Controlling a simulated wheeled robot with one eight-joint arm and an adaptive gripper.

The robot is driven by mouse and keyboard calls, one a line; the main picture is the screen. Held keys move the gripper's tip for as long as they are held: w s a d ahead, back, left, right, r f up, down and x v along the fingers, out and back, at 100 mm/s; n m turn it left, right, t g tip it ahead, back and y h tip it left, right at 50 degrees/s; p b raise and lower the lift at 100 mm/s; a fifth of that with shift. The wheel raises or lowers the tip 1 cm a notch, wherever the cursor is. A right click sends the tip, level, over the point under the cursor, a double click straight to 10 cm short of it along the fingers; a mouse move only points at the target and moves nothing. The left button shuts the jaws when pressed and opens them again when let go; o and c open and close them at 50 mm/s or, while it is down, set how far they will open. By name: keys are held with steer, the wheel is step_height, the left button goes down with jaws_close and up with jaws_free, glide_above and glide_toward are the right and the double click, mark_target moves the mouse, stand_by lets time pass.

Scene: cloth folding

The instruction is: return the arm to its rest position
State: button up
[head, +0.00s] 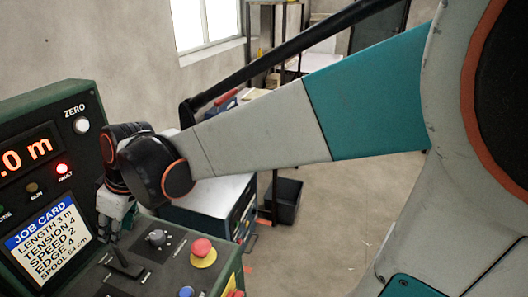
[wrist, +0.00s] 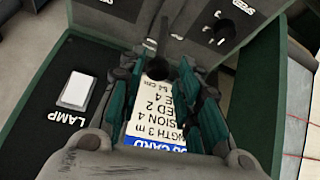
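My arm stretches from the right of the head view across to the control console at left, bent at a black wrist joint with orange rings. My gripper (head: 115,222) points down just in front of the console's job card display (head: 48,232), above the sloping control panel. In the wrist view my gripper (wrist: 163,68) has its two teal-and-black fingers apart, with the job card (wrist: 157,112) showing between them. A dark round knob (wrist: 157,69) shows between the fingertips; I cannot tell whether they touch it. Nothing is visibly held.
The green-edged panel carries a black lever (head: 124,264), a dial (head: 156,237) and a red stop button (head: 202,248). A red fault light (head: 62,169) glows. A lamp switch (wrist: 76,89) shows in the wrist view. A blue cabinet (head: 210,205) stands behind; open floor lies right.

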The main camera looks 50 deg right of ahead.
steer(key=s+d+m+t+h, duration=0.1)
steer(key=s+d+m, duration=0.2)
steer(key=s, duration=0.4)
steer(key=s+d+m+t+h, duration=0.1)
steer(key=s+d+m+h, duration=0.1)
steer(key=s+d, duration=0.3)
steer(key=s+m, duration=0.1)
steer(key=s, duration=0.2)
steer(key=shift+s+d+r+m+t, duration=0.2)
steer(key=shift+s+m+t, duration=0.1)
steer(key=shift+m+t, duration=0.1)
steer(key=shift+a, duration=0.15)
stand_by(0.5)
